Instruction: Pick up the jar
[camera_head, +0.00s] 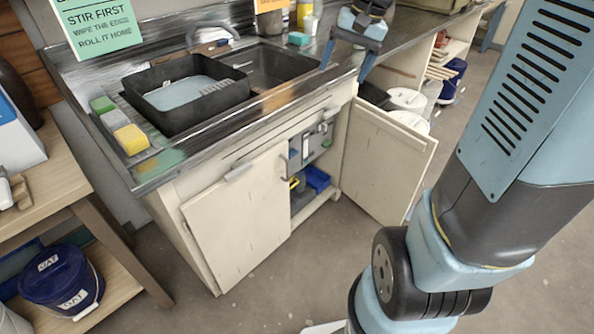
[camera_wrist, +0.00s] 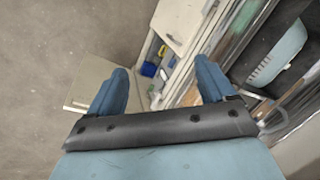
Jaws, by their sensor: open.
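My gripper (camera_head: 343,73) is open above the right part of the counter, beside the sink, with its two blue fingers apart. In the wrist view, nothing is held between the fingers of my gripper (camera_wrist: 162,66). I cannot make out a certain jar. A small pale container (camera_head: 310,25) stands at the back of the counter, next to a yellow bottle (camera_head: 304,10), and may be it. The wrist view shows the open cabinet and part of the sink, but no clear jar.
The open cabinet door (camera_head: 385,165) juts into the floor space; blue bins (camera_head: 317,178) are inside. White buckets (camera_head: 407,100) stand behind it.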

